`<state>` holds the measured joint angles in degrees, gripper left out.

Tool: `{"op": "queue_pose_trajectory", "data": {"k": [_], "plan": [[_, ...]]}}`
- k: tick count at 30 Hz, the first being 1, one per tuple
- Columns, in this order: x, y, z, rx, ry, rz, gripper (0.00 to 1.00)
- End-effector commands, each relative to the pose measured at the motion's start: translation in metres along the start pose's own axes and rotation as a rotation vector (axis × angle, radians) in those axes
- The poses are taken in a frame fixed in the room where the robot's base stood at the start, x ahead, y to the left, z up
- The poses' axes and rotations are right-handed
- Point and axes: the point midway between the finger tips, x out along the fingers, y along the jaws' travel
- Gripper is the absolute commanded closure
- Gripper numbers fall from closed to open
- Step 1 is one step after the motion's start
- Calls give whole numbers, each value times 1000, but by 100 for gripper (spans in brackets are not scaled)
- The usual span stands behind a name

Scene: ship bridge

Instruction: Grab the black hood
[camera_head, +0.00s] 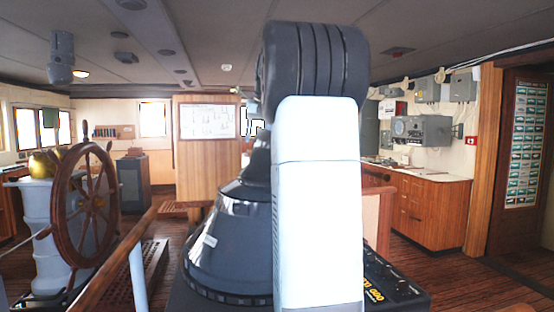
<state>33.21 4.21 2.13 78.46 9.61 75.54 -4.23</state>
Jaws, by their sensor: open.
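The black hood (225,245) is a glossy dark cone, wide at its base and narrowing upward. It stands upright on a dark console just left of the middle. My own white and dark grey arm stands in front of it and hides its right side. My gripper does not show clearly; the arm's far end is hidden behind its own links. I cannot tell how near my gripper is to the hood.
The console panel (385,285) with knobs shows right of my arm. A wooden ship's wheel (70,205) and a wooden handrail (112,268) are at left. A wooden cabinet (428,210) stands at right. Open plank floor (450,285) lies at front right.

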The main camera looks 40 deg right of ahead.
Motion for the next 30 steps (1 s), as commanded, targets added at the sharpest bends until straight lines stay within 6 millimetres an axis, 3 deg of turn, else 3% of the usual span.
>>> {"op": "queue_pose_trajectory", "data": {"k": [8, 24, 30], "plan": [[4, 0, 0, 0, 0, 0, 52], [3, 0, 0, 0, 0, 0, 100], [3, 0, 0, 0, 0, 0, 100]]}}
